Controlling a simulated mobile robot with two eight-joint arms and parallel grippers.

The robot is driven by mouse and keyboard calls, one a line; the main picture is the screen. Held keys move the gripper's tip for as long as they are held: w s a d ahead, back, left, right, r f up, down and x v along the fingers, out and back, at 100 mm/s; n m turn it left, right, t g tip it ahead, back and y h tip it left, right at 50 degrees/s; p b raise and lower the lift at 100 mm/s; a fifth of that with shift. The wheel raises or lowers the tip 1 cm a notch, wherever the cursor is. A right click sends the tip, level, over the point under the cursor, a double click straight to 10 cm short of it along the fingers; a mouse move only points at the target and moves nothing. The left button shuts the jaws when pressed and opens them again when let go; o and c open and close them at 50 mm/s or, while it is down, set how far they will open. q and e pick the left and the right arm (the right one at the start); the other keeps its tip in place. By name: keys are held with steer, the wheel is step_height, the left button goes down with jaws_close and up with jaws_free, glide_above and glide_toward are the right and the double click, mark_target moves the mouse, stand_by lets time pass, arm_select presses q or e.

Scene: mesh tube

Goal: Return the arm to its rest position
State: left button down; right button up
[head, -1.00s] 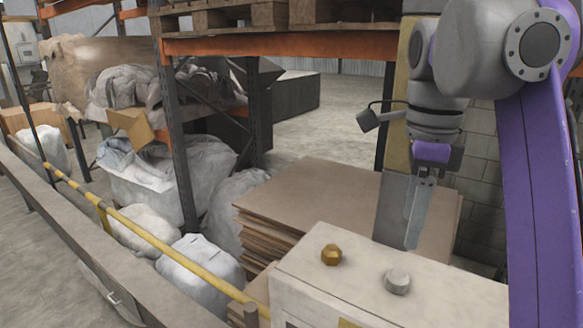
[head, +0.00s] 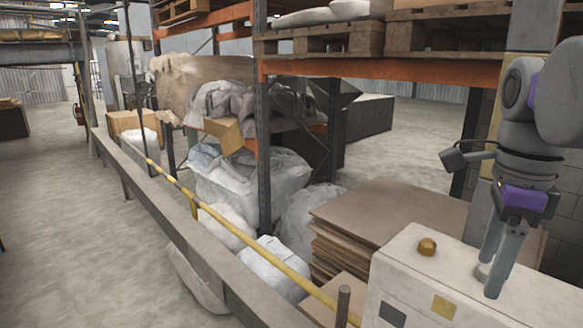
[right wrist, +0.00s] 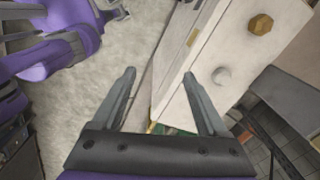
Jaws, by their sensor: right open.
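My right arm, grey and purple, comes in at the right of the head view. Its gripper (head: 490,284) points down in front of the top of a pale cabinet (head: 403,262). In the head view the two grey fingers stand slightly apart and nothing shows between them. In the right wrist view the right gripper (right wrist: 159,73) is open and empty, with floor and the cabinet's edge beyond the fingers. My left arm and left gripper are in neither view.
Open floor (head: 80,220) lies far left.

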steer(key=w+a+f+n+t, duration=0.1)
steer(key=w+f+n, duration=0.2)
steer(key=f+n, duration=0.3)
steer(key=w+a+f+n+t, duration=0.15)
steer(key=f+n, duration=0.25)
steer(key=f, duration=0.4)
steer(key=s+a+f+n+t, duration=0.1)
steer(key=s+a+f+n, duration=0.2)
steer(key=f+n, duration=0.4)
steer(key=s+a+f+n+t, duration=0.2)
steer(key=s+a+f+n, duration=0.2)
steer(key=f, duration=1.4)
steer(key=n, duration=0.2)
steer(key=shift+s+f+n, duration=0.15)
steer(key=shift+f+n, duration=0.2)
steer(key=shift+n, duration=0.05)
steer(key=shift+t, duration=0.25)
